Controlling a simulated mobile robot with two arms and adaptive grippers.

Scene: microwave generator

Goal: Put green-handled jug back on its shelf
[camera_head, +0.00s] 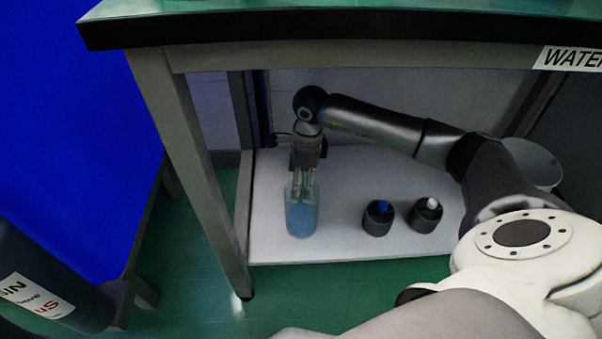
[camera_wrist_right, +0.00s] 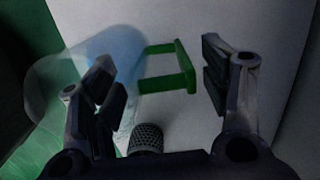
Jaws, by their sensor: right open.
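The jug (camera_head: 301,215) is clear with blue contents and stands on the white lower shelf (camera_head: 340,245) under the bench, near its left end. In the right wrist view the jug (camera_wrist_right: 112,55) has a green handle (camera_wrist_right: 182,68) that reaches in between the fingers of my right gripper (camera_wrist_right: 160,85). The fingers are open and apart, one on each side of the handle. In the head view my right gripper (camera_head: 305,172) points down at the jug's top and partly hides it. My left gripper is not in view.
Two dark round containers, one with a blue top (camera_head: 378,218) and one with a white top (camera_head: 425,215), stand on the shelf to the right of the jug. A bench leg (camera_head: 200,180) rises to the left. A dark labelled cylinder (camera_head: 50,285) stands at lower left.

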